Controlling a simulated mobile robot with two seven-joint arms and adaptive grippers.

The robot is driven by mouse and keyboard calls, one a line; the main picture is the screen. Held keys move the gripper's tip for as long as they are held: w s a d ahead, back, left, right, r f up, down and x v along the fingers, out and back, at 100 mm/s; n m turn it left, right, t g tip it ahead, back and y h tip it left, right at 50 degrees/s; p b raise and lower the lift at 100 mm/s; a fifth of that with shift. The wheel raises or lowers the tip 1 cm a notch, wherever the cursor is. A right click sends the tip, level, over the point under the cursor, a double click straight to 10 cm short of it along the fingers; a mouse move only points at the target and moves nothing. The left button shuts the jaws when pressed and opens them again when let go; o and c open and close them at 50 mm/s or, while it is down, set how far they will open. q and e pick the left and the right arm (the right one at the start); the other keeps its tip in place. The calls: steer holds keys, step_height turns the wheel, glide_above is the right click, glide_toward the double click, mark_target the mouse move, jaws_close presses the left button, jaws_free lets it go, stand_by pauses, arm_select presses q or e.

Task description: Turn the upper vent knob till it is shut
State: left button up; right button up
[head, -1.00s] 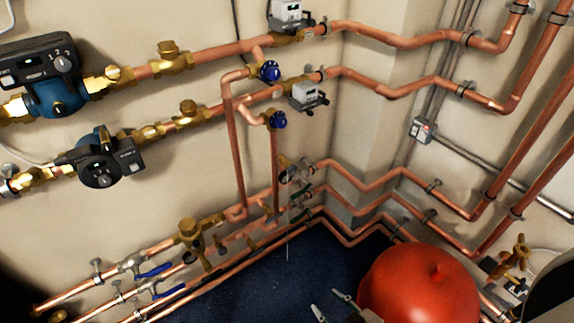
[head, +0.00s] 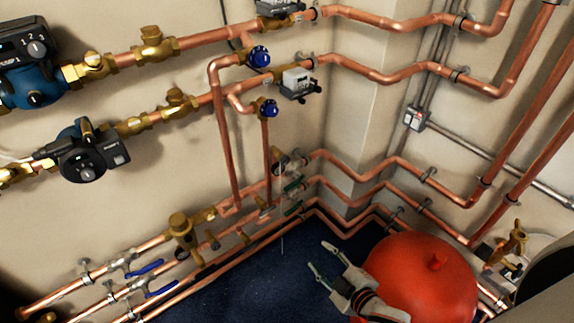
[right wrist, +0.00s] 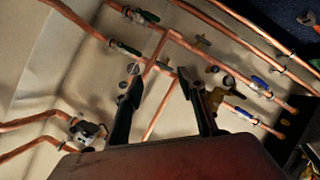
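Two round blue knobs sit on copper branch pipes on the wall. The upper knob (head: 259,56) is just below the top pipe. The lower knob (head: 267,108) is below it and slightly right. My right gripper (head: 318,256) is open and empty, low in the head view, well below and right of both knobs, in front of the red tank. In the right wrist view its fingers (right wrist: 160,75) are spread apart with pipes and valves beyond them. Neither blue knob can be made out there. My left gripper is not in view.
Two pumps (head: 86,150) are on the pipes at the left. A grey meter (head: 297,83) is right of the knobs. A red tank (head: 425,275) stands at lower right. Blue-lever valves (head: 147,268) are on the low pipes. The dark blue floor (head: 265,270) is partly clear.

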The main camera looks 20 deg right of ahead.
steer(key=w+d+r+n+t+b, duration=0.1)
steer(key=w+r+n+t+b, duration=0.1)
steer(key=w+n, duration=0.45)
steer(key=w+d+r+n+t+b, duration=0.1)
steer(key=w+n+b, duration=0.1)
steer(key=w+n, duration=0.4)
steer(key=n+t+y+b, duration=0.1)
steer(key=n+y+b, duration=0.35)
steer(key=n, duration=1.15)
glide_toward(287, 161)
steer(key=x, duration=0.3)
steer(key=shift+h, duration=0.25)
steer(key=x, duration=0.5)
steer(key=shift+w+a+b, duration=0.15)
steer(key=shift+a+b, duration=0.05)
steer(key=shift+b, duration=0.15)
steer(key=shift+w+a, duration=0.15)
steer(key=shift+w, duration=0.3)
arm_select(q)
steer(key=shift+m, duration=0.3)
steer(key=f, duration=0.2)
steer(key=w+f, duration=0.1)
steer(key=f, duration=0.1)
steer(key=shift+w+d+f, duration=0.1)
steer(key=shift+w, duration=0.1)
arm_select(e)
steer(key=c, duration=1.1)
